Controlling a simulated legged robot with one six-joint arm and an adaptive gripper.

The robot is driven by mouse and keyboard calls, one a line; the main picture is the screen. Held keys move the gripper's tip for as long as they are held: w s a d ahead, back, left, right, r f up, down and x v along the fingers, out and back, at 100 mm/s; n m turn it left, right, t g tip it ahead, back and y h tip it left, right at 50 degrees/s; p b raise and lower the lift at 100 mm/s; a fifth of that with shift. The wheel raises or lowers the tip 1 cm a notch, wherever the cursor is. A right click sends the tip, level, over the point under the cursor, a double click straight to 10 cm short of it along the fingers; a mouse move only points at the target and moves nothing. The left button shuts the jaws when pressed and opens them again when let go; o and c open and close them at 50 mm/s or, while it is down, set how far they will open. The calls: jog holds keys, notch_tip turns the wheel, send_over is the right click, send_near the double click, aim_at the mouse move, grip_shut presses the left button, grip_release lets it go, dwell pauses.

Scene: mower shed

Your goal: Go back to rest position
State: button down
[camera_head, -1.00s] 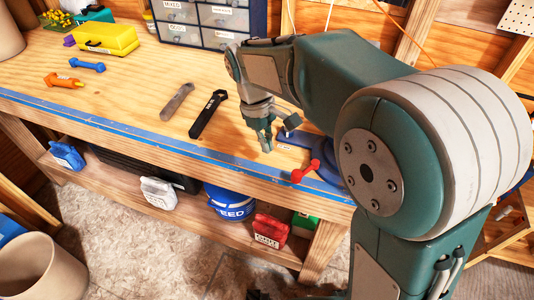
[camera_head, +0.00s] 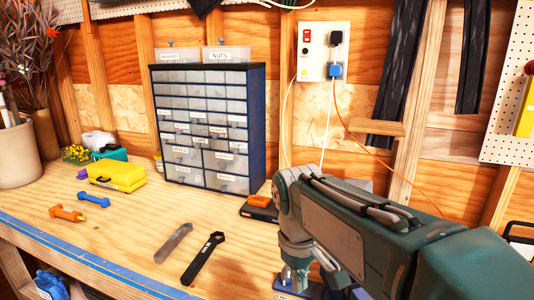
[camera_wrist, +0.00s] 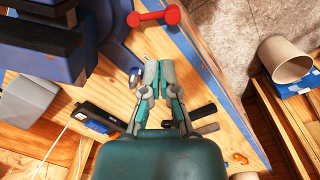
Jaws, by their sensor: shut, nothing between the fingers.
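My gripper (camera_wrist: 150,72) is shut and empty in the wrist view, with its two fingertips together above the wooden bench. In the head view my arm reaches in from the lower right. My gripper shows there only in part at the bottom edge, beside a small piece of blue metal. In the wrist view a blue vise-like tool (camera_wrist: 112,28) with a red handle (camera_wrist: 155,17) lies just beyond the fingertips.
The bench (camera_head: 130,235) holds a black tool (camera_head: 203,258), a grey tool (camera_head: 173,243), an orange item (camera_head: 67,213), a blue item (camera_head: 93,200), and a yellow case (camera_head: 117,175). A drawer cabinet (camera_head: 210,125) stands behind. Bench space at front left is clear.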

jog(key=s+d+f+m+t, duration=0.3)
jog(key=s+d+m+t, duration=0.2)
jog(key=s+d, duration=0.4)
jog(key=s+m, duration=0.1)
jog(key=s, duration=0.2)
jog(key=shift+s+m+y, duration=0.3)
jog(key=shift+s+m, duration=0.1)
jog(key=shift+a, duration=0.1)
jog(key=shift+w, duration=0.1)
